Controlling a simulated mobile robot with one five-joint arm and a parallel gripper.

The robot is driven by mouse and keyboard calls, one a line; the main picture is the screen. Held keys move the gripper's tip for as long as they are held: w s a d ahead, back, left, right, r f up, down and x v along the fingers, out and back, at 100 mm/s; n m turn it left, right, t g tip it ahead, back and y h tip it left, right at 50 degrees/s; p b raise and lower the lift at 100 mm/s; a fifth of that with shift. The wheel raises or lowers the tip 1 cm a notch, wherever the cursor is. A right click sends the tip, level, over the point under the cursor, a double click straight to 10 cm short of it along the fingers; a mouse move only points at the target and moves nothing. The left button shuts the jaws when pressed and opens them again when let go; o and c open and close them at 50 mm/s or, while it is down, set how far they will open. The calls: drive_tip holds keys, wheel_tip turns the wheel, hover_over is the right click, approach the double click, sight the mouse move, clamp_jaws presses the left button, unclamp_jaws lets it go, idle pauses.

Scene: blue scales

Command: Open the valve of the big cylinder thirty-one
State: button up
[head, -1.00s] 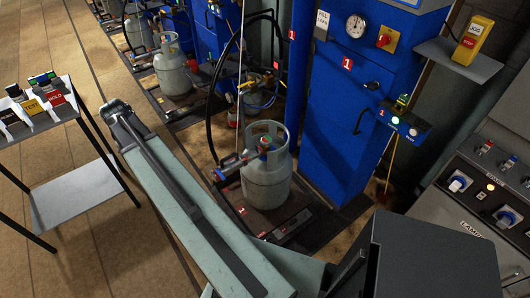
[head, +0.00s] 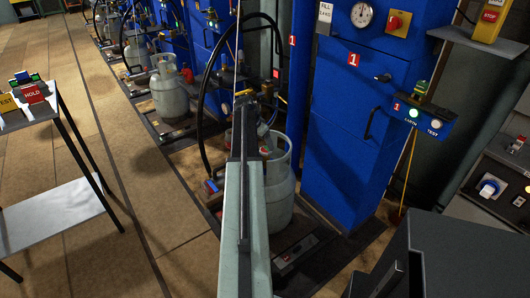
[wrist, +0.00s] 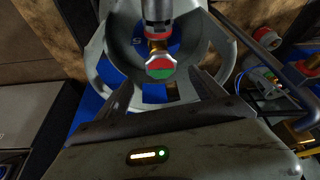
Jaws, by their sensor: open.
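A grey gas cylinder (head: 281,196) stands on a low scale (head: 292,252) in front of the blue cabinet, partly hidden behind my arm in the head view. I can read no number on it. In the wrist view its open collar (wrist: 220,42) surrounds a valve (wrist: 160,66) with a red-and-green face and a brass neck; a grey fitting comes down on it from above. My gripper (wrist: 162,84) is open and empty. Its two fingers point toward the collar, one on each side of the valve and just short of it. I cannot tell whether they touch the collar.
A blue cabinet (head: 347,140) with a gauge stands to the right, with a lamp box (head: 423,120). A black hose (head: 201,105) loops beside the cylinder. More cylinders (head: 172,92) stand behind on the left. A table (head: 55,215) stands at the left; the floor between is clear.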

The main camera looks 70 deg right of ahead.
sight(266, 150)
drive_tip(key=b+x, duration=0.4)
drive_tip(key=x, duration=0.1)
drive_tip(key=shift+d+f, duration=0.1)
drive_tip(key=shift+f, duration=0.15)
drive_tip(key=shift+r, duration=0.15)
